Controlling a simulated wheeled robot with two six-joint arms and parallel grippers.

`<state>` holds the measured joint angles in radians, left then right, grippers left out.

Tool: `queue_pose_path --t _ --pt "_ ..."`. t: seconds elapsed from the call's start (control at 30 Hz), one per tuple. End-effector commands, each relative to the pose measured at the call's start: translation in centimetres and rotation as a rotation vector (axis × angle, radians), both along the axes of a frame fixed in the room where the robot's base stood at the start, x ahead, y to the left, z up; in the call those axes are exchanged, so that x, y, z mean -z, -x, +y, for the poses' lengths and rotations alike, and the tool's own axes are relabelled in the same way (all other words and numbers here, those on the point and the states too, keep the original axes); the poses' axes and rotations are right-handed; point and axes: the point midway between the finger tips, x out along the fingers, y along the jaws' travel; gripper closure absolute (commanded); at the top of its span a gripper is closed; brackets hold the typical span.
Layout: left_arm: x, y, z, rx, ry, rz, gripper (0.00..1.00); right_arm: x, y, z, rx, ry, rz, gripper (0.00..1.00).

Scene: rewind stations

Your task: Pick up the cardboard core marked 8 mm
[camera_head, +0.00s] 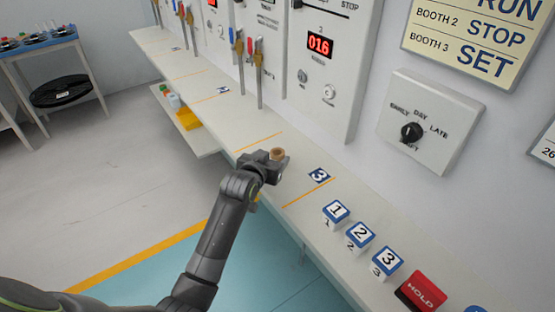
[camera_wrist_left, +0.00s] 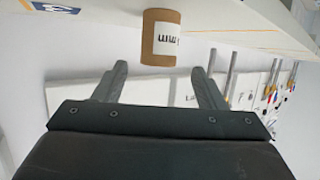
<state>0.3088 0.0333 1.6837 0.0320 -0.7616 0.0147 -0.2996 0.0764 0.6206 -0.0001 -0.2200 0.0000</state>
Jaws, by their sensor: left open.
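The cardboard core (camera_head: 277,154) is a short brown tube on the white counter, just past my left gripper. In the left wrist view the core (camera_wrist_left: 159,38) shows a white label, partly cut off, on which "mm" can be read; the number is not readable. My left gripper (camera_head: 269,164) is at the counter beside the core. In the left wrist view its two fingers (camera_wrist_left: 165,85) are apart, with nothing between them. The core lies beyond the fingertips, near the middle of the gap. My right gripper is not in view.
Numbered blocks (camera_head: 360,236) and a red HOLD block (camera_head: 421,291) stand nearer. Levers (camera_head: 258,70) and a panel (camera_head: 322,65) are behind. A yellow object (camera_head: 188,120) sits on a lower shelf.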

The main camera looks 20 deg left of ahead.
Motion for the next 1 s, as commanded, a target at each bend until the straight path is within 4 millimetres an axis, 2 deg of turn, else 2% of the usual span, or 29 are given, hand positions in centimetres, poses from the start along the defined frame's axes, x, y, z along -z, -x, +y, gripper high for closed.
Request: queue_pose_path --t 0.43,0.8,0.87,1.0 --pt "1.8 -4.0 -0.5 0.0 0.0 0.001 0.35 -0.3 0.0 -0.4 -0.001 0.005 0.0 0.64" --pt "2.0 -4.6 -0.5 0.0 0.0 0.0 0.35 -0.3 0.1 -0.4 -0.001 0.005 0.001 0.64" --pt "2.0 -4.6 -0.5 0.0 0.0 0.0 0.41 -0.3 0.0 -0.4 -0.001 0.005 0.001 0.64" --pt "2.0 -4.6 -0.5 0.0 0.0 0.0 0.59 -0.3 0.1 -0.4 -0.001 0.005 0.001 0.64"
